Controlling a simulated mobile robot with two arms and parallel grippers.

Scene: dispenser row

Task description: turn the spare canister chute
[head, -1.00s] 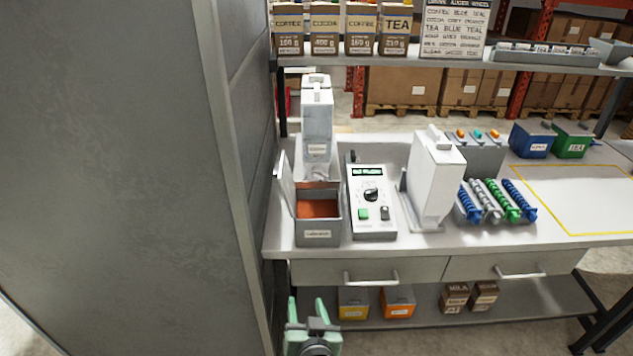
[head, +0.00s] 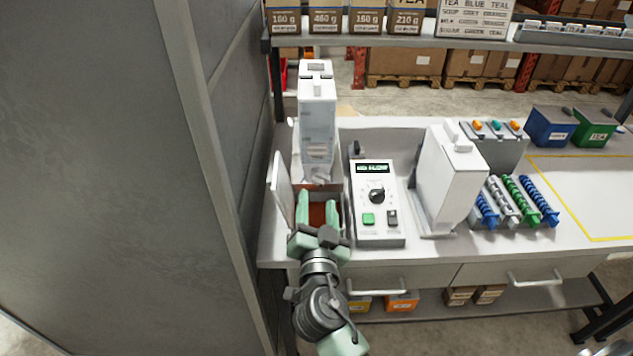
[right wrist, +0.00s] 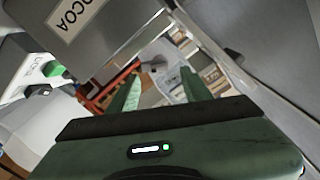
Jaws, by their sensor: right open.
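A tall white canister (head: 317,110) stands at the back left of the bench, with a small pale chute (head: 320,176) at its foot above a grey bin (head: 344,222). A second, plain white canister (head: 452,172) stands on a grey stand to the right of the control box; I cannot tell by a label which is the spare. My right gripper (head: 318,200) is open and empty, over the bin and just in front of the chute, apart from it as far as I can see. Its open fingers also show in the right wrist view (right wrist: 158,84). My left gripper is out of view.
The bin's raised lid (head: 282,190) stands close left of my gripper. A control box (head: 378,205) with a dial and green button is close right. Several coloured augers (head: 525,200) lie farther right. A grey cabinet wall (head: 100,150) bounds the left side.

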